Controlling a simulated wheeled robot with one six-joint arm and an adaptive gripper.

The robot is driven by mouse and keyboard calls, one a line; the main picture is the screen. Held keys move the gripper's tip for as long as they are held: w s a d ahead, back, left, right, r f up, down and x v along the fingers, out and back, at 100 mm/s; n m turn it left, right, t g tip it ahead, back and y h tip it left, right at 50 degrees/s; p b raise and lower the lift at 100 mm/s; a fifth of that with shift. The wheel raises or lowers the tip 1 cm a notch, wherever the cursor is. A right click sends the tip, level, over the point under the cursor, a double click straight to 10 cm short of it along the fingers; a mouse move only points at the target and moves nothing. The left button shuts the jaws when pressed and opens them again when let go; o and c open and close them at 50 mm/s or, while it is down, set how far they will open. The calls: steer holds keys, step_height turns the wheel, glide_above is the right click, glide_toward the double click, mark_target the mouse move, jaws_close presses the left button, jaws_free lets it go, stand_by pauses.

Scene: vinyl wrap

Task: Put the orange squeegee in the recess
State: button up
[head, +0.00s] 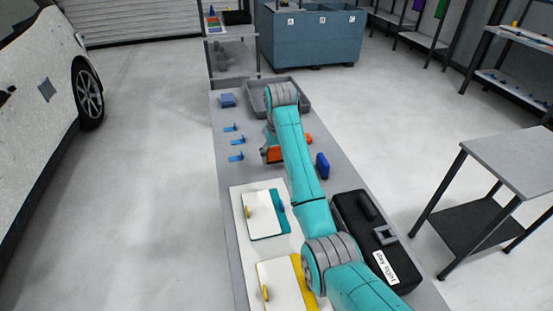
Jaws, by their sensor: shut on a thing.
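An orange squeegee (272,155) shows at the left of my arm, low over the grey bench. Another orange part (308,139) shows at the right of the arm; the arm hides what lies between, so I cannot tell if both are one piece. My gripper (268,147) is mostly hidden by my arm and is shut on the orange squeegee. Whether the squeegee touches the bench is unclear. I cannot make out for certain which place is the recess; a shallow grey tray (305,100) lies at the far end of the bench.
A blue block (322,166) stands right of the arm. Small blue tools (236,142) and a blue block (227,100) lie along the left. White boards (262,222) and a black case (351,218) are nearer. A car (45,95) stands left.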

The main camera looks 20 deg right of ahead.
steer(key=shift+f, duration=1)
steer(key=shift+f, duration=0.15)
steer(key=o, duration=1)
